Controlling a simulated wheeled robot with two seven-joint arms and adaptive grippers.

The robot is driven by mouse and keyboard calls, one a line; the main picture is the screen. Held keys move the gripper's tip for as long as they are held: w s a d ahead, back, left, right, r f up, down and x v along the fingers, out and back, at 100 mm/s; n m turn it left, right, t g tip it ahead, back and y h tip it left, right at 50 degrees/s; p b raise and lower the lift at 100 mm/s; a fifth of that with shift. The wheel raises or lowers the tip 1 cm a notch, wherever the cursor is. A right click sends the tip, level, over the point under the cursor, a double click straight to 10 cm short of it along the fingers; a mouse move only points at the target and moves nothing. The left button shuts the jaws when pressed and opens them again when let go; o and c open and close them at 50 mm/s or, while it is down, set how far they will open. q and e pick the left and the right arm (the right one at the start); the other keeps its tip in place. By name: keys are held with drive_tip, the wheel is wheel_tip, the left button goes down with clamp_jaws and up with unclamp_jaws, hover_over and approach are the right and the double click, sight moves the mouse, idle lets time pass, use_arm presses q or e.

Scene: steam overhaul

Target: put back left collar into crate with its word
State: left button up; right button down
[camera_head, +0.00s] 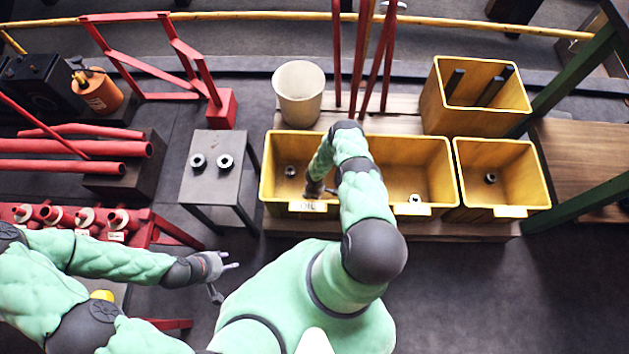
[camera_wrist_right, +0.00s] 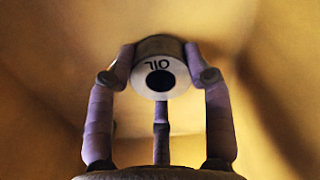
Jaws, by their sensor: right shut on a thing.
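My right gripper (camera_head: 318,190) reaches down into the left yellow crate (camera_head: 270,160), whose front label reads "OIL" (camera_head: 308,206). In the right wrist view the right gripper (camera_wrist_right: 160,82) is shut on a pale metal collar (camera_wrist_right: 148,49) with a dark bore, marked "OIL". Yellow crate walls surround it there; I cannot tell if the collar touches the floor. Another collar (camera_head: 290,171) lies in that crate's left part. Two collars, left (camera_head: 198,160) and right (camera_head: 225,161), sit on the small grey table (camera_head: 212,185). My left gripper (camera_head: 222,280) is open and empty, low at the left.
The middle crate (camera_head: 435,160) holds a collar (camera_head: 415,198), and the right crate (camera_head: 535,170) holds another (camera_head: 490,178). A back crate (camera_head: 435,110) holds dark bars. A cream bucket (camera_head: 299,90) and red rods (camera_head: 378,60) stand behind. A red rack (camera_head: 160,235) is at the left.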

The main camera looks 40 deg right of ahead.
drive_tip(key=shift+f, duration=0.3)
drive_tip(key=c, duration=0.5)
unclamp_jaws()
drive_tip(key=shift+r, duration=0.1)
drive_tip(key=shift+r, duration=0.2)
drive_tip(key=shift+r+p, duration=3.7)
drive_tip(key=shift+r, duration=2.3)
